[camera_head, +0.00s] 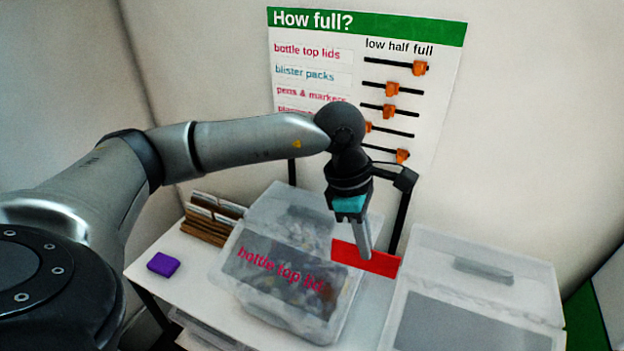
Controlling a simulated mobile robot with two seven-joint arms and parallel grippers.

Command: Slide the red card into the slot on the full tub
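My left gripper (364,246) reaches in from the left and points down. Its fingers are shut on the red card (384,263), which is held level, long side across, at the right side of the tub marked "bottle top lids" (262,222). That tub is clear plastic with a grey label panel and many small pieces inside. The card overlaps the tub's right edge in the picture; I cannot tell whether they touch. I cannot make out a slot on the tub. My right gripper is not in view.
A second clear tub (540,290) with a grey panel stands at the right. A purple block (163,264) lies on the white table (155,290) at the left, near a brown and white rack (205,228). The "How full?" board (365,30) with orange sliders hangs behind.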

